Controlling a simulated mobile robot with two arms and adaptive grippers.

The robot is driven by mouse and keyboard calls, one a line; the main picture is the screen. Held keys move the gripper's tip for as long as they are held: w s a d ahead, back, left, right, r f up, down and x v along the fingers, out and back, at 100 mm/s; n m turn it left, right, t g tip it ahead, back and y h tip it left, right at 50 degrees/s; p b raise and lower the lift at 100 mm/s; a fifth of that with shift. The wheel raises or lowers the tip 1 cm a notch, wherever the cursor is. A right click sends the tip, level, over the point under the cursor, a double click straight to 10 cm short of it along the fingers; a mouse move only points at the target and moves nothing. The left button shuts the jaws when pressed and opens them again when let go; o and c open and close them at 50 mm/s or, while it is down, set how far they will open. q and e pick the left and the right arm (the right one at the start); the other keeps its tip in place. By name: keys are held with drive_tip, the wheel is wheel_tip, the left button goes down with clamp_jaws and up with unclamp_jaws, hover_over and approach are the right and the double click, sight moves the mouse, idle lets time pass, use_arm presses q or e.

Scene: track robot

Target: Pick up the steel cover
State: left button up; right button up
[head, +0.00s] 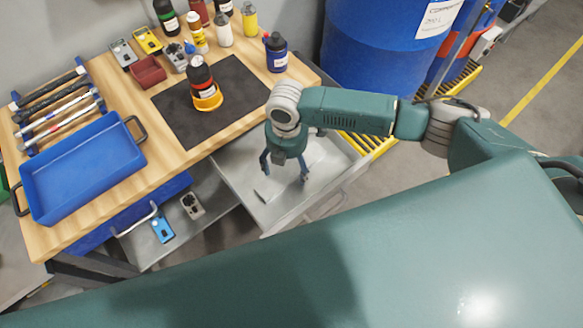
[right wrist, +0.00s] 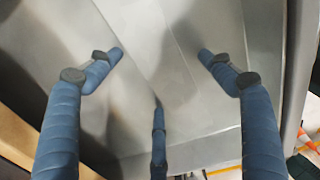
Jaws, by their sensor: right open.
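My right gripper (head: 285,172) points down over an open pale grey metal drawer (head: 243,168) below the bench top. It also shows in the right wrist view (right wrist: 160,75), with its blue fingers spread wide and nothing between them. Under the fingers is a smooth, pale grey metal surface (right wrist: 185,100) with slanting edges. My left gripper is out of view.
The wooden bench holds a blue tray (head: 85,170), a black mat (head: 180,125), a bottle in an orange ring (head: 207,92) and several other bottles. A blue box (head: 162,228) and a grey box (head: 192,206) sit lower down. A blue drum (head: 375,50) stands behind the drawer.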

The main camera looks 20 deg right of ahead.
drive_tip(key=c, duration=1.3)
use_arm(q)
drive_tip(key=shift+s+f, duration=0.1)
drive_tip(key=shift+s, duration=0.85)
use_arm(e)
drive_tip(key=shift+c, duration=0.2)
drive_tip(key=shift+r, duration=0.15)
